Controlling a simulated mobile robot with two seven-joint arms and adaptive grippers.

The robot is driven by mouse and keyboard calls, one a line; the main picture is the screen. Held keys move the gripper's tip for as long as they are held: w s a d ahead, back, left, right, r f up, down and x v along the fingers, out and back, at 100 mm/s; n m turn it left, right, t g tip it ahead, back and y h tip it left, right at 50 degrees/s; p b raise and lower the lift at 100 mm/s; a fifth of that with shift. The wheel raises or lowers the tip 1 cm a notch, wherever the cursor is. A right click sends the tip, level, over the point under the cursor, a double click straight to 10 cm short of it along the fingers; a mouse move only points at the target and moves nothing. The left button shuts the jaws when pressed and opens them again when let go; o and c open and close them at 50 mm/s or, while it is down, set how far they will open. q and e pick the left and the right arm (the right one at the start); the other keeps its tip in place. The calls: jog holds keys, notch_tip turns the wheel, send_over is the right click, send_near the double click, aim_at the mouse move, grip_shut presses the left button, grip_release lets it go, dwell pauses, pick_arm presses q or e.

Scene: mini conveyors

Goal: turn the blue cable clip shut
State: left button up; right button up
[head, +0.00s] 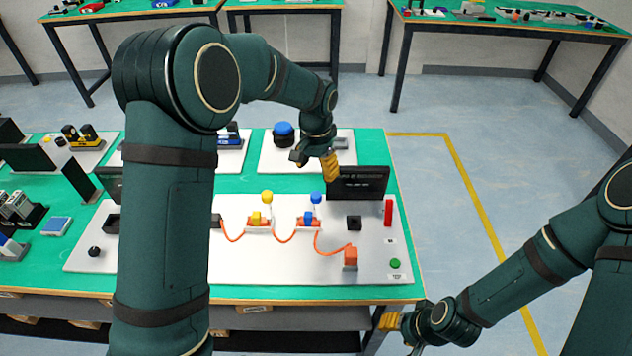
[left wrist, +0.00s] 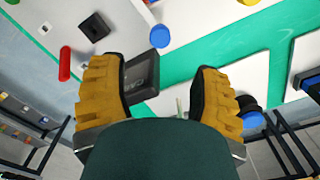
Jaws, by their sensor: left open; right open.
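In the left wrist view the clip's round blue top (left wrist: 160,37) shows beyond the fingertips. My left gripper (head: 330,168) is open and empty, above and behind the clip, close to the black screen. In the left wrist view its yellow fingers (left wrist: 160,75) are wide apart, with nothing held. My right gripper (head: 390,321) is open, low beyond the table's front right corner, away from the clip.
A yellow clip (head: 267,197) stands left of the blue one. The black screen (head: 358,183) stands behind, and a black block (head: 354,222), red bar (head: 388,212), orange block (head: 351,257) and green button (head: 395,263) are to the right. My left arm hides the board's left part.

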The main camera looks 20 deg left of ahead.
pick_arm(q)
notch_tip(320, 180, up, 2)
jog(key=shift+r, duration=0.15)
dwell(0.5)
